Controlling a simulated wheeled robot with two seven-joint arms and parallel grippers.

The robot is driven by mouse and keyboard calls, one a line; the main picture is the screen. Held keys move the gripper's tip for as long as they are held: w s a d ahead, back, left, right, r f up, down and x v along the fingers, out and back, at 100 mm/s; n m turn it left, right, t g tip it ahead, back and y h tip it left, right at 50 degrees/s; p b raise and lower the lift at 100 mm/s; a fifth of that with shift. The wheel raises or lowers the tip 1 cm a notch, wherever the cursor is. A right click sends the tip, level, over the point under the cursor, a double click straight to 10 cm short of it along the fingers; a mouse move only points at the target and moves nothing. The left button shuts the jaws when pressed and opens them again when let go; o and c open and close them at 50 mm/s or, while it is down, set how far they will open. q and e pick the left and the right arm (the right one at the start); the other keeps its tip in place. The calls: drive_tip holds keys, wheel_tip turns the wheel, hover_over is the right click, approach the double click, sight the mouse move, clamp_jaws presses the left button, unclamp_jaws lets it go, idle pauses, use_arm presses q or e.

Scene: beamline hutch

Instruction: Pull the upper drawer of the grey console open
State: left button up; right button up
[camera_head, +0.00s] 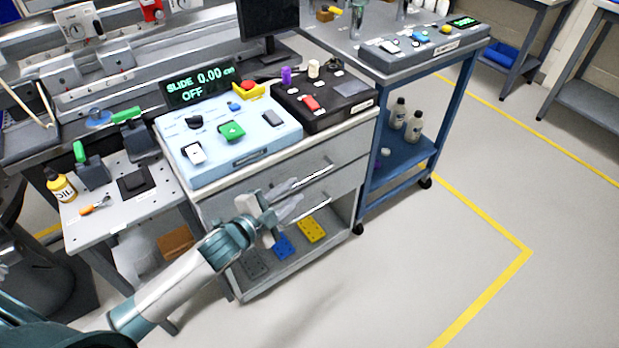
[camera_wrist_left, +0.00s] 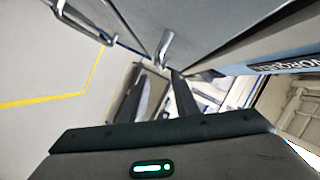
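The grey console has two drawers, one above the other. Its upper drawer (camera_head: 272,190) looks closed, with a bar handle (camera_head: 314,177) on its front. The lower drawer (camera_head: 335,192) has a similar handle (camera_head: 312,209). My left gripper (camera_head: 287,198) is at the drawer fronts, just left of the handles, with its two fingers apart. In the left wrist view, the fingers (camera_wrist_left: 164,92) show a gap with nothing clearly held. A metal handle end (camera_wrist_left: 163,46) lies just beyond them. I cannot tell whether a finger touches it. My right gripper is not in view.
A pale blue control panel (camera_head: 285,133) and a black panel (camera_head: 352,108) stand on the console top. An open shelf below holds blue (camera_head: 284,246) and yellow (camera_head: 312,230) plates. A blue cart (camera_head: 402,160) stands close on the right. The floor in front is clear.

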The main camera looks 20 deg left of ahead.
sight(307, 181)
use_arm(q)
drive_tip(key=x, duration=0.8)
drive_tip(key=shift+w+f, duration=0.15)
drive_tip(key=shift+w, duration=0.05)
drive_tip(key=shift+d, duration=0.1)
clamp_jaws()
